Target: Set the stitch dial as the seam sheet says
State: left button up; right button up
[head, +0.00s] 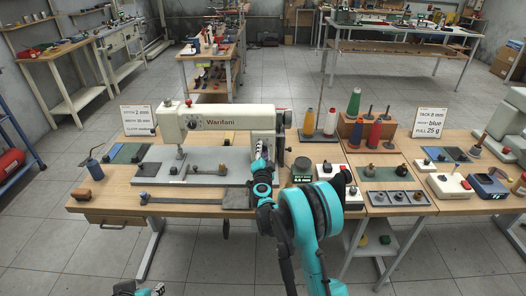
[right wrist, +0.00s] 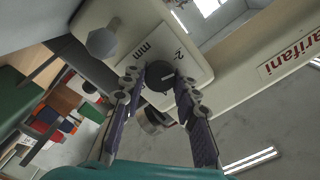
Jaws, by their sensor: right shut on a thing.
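The white Warifani sewing machine (head: 215,118) stands on the left wooden table. My right arm reaches up to its right-hand pillar. My right gripper (right wrist: 158,80) is shut on the dark round stitch dial (right wrist: 159,73), one finger on each side. The dial bears a pale pointer line, and a "2" and "mm" show on the white plate (right wrist: 139,50) around it. In the head view my arm hides the dial, with the right gripper (head: 262,162) in front of the pillar. The seam sheet (head: 139,119) at the left reads stitch 2 mm; its smaller lines are hard to read.
A small dark display box (head: 302,170) and a white switch box (head: 333,179) stand right of my arm. Thread cones (head: 331,121) stand behind. A second sheet (head: 431,121) and more devices fill the right table. A grey hexagonal knob (right wrist: 102,42) sits near the dial.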

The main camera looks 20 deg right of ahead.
jog(key=o, duration=1.2)
jog(key=shift+c, duration=0.2)
jog(key=v, duration=1.2)
